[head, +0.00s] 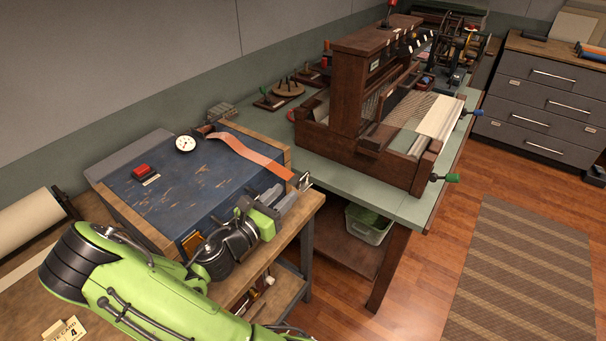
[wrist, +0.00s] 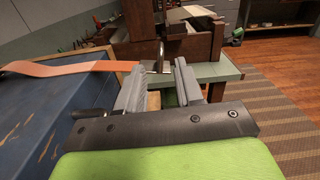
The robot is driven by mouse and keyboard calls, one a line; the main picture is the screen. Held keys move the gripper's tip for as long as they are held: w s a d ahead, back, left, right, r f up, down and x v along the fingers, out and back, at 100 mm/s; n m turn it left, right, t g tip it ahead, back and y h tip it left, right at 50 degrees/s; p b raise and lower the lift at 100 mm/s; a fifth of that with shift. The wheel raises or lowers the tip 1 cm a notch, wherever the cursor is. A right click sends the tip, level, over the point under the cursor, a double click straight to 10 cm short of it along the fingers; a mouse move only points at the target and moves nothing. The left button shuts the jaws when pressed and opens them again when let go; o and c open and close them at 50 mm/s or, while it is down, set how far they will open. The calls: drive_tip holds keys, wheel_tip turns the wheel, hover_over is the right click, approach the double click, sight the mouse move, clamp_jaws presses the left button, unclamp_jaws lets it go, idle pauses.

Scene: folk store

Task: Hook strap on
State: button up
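The orange strap (head: 250,151) runs from the back of the blue-topped bench box to its front right corner. It also shows in the wrist view (wrist: 70,68), with its right end by the left fingertip. A small metal loop or hook piece (head: 305,181) is at that end; in the wrist view it stands upright (wrist: 161,56) just beyond and between my fingertips. I cannot tell whether strap and metal piece are joined. My gripper (head: 293,191) is low at the box's front right corner. In the wrist view its fingers (wrist: 160,66) are apart, with no clear contact on anything.
The blue-topped box (head: 165,190) carries a red button (head: 143,170) and a round gauge (head: 185,143). A wooden loom (head: 370,95) stands on the green table (head: 330,170) beyond. A bin (head: 367,224) sits below. Open floor lies right.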

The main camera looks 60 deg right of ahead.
sight(306, 174)
drive_tip(key=d, duration=0.3)
drive_tip(key=s+d, duration=0.1)
drive_tip(key=d, duration=0.3)
drive_tip(key=s+d, duration=0.1)
drive_tip(key=d, duration=0.3)
drive_tip(key=shift+d, duration=0.15)
drive_tip(key=shift+c, duration=0.5)
clamp_jaws()
